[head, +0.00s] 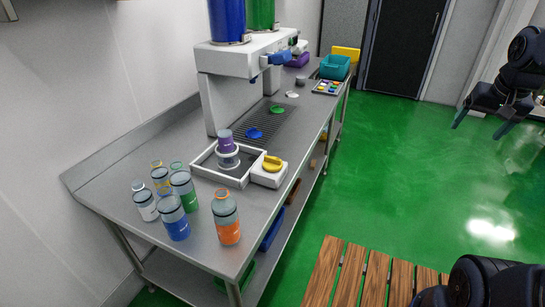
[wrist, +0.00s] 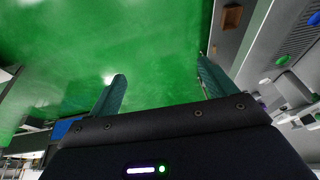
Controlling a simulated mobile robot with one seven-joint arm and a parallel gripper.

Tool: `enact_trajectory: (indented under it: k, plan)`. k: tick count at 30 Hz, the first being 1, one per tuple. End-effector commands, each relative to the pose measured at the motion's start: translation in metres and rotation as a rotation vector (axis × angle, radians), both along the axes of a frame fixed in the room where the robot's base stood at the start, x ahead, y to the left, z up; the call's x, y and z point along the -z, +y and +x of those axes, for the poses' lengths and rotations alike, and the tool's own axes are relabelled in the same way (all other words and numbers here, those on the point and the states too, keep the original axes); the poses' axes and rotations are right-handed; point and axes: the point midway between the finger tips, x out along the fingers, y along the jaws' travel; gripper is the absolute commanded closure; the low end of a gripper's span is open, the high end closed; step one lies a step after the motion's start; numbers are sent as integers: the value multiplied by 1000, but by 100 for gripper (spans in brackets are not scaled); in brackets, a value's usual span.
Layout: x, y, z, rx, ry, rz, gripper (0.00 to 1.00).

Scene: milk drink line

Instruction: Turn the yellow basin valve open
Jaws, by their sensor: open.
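The yellow basin valve (head: 272,163) is a rounded knob on a white block at the right end of the white-rimmed basin (head: 206,170) on the steel counter. A cup or bottle with a purple top (head: 226,142) stands in the basin. My gripper (head: 486,125) hangs over the green floor at the right of the head view, well away from the valve. In the wrist view its two teal fingers (wrist: 160,90) are spread apart with nothing between them. The valve cannot be made out in the wrist view.
Several bottles, including an orange one (head: 226,220) and a blue one (head: 173,218), stand on the near counter (head: 120,185). A white dispenser (head: 240,55) rises behind the basin. A wooden slatted platform (head: 365,275) lies at the lower right. The green floor (head: 400,170) beside the counter is clear.

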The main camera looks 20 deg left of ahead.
Motion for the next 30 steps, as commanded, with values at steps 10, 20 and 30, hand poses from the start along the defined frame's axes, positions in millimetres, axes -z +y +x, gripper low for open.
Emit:
enact_trajectory:
  k: [10,20,30]
  plan:
    - [0,99,65,-15,90,31,16]
    - [21,217,101,-18,171,33,16]
    - [65,356,102,-17,245,11,16]
